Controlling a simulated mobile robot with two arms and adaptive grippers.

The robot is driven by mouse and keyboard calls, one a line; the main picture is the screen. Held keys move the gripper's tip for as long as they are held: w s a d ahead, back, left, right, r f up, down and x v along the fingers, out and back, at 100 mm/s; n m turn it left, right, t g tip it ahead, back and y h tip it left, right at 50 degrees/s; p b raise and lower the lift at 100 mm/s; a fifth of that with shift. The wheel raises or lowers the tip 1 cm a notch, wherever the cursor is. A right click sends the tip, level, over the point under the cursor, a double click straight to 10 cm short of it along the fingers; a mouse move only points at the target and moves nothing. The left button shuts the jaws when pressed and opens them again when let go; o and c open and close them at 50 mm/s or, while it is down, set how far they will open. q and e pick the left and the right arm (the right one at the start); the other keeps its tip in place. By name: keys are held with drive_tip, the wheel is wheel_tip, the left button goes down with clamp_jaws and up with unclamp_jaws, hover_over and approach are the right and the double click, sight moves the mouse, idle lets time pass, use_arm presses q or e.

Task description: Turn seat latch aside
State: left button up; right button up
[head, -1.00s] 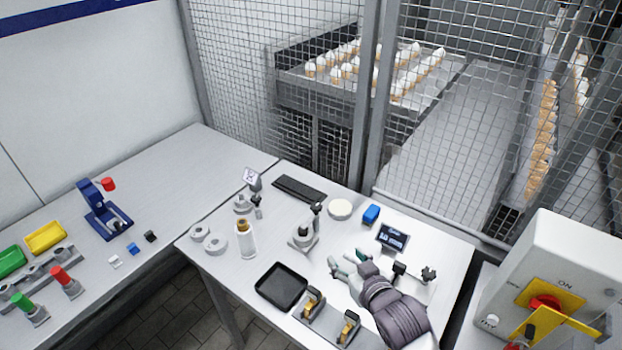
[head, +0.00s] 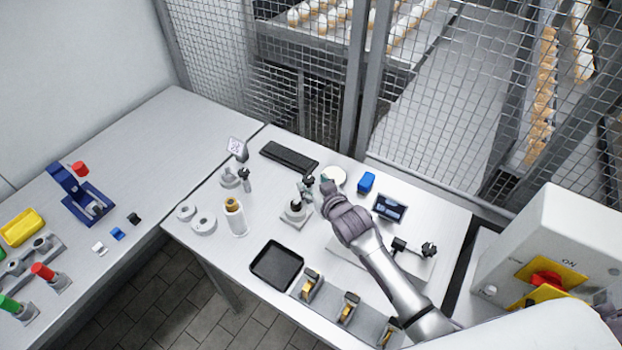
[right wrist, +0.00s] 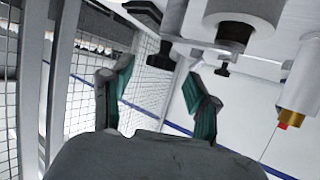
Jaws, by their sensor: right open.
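A grey round fixture (head: 294,210) on a square base stands mid-table in the head view, with a dark-knobbed part (head: 308,182) rising at its back right. I take this to be the seat with its latch; its small parts are hard to make out. My right gripper (head: 316,190) is just right of it, close to the knob, fingers partly hidden by the wrist. In the right wrist view the two green-lined fingers (right wrist: 160,88) are spread with nothing between them. Grey and black fixture parts (right wrist: 238,25) show above them; contact cannot be told. My left gripper is not in view.
A bottle (head: 235,218) and white rings (head: 203,222) stand left of the fixture. A black tray (head: 277,265) lies in front. Mesh fencing (head: 240,75) borders the back.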

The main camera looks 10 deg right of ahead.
drive_tip(key=shift+w+a+f, duration=0.15)
drive_tip(key=shift+w, duration=0.5)
drive_tip(key=shift+w+f, duration=0.2)
drive_tip(key=shift+w, duration=0.05)
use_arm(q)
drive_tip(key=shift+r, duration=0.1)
use_arm(e)
clamp_jaws()
